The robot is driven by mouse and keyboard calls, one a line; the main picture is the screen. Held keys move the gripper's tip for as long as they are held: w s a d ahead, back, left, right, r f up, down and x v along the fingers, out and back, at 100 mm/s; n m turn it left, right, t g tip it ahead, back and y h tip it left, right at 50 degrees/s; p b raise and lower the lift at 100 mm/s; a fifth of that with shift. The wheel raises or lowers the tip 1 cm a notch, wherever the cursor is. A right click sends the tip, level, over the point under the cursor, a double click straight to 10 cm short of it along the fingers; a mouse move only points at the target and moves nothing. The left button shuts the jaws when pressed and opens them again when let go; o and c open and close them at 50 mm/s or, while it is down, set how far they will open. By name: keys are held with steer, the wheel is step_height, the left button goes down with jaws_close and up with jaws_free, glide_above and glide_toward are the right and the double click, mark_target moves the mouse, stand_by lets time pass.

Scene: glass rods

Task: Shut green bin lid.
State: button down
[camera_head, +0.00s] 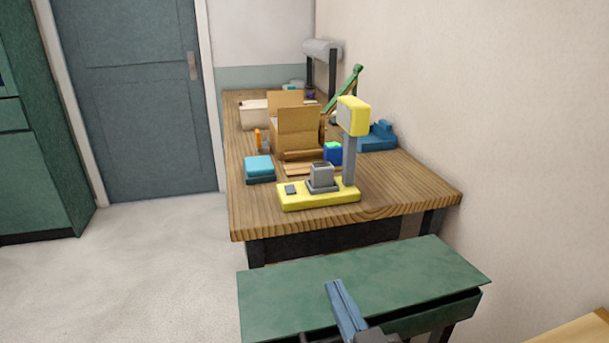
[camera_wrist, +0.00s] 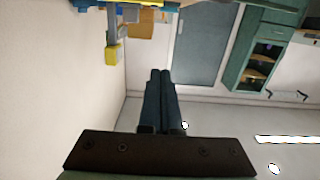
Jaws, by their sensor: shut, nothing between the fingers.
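The green bin lid (camera_head: 290,290) is a broad flat panel at the bottom of the head view. The green bin (camera_head: 455,310) shows below its right part, with a dark gap between the lid's near edge and the bin wall, so the lid does not look fully flush. My gripper (camera_head: 334,286) overlaps the lid's near middle in the head view; whether it touches cannot be told. In the wrist view its two dark fingers (camera_wrist: 161,74) are together and empty. My arm hides part of the bin's near side.
A wooden workbench (camera_head: 410,190) stands beyond the bin, holding a yellow-based device (camera_head: 320,197), a cardboard box (camera_head: 297,135) and a teal box (camera_head: 259,167). A wall is on the right. Open floor (camera_head: 160,260) lies left. A wooden surface (camera_head: 580,335) shows at bottom right.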

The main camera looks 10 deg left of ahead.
steer(key=shift+s+d+f, duration=0.1)
steer(key=shift+s+f, duration=0.1)
steer(key=shift+f, duration=0.1)
stand_by(0.4)
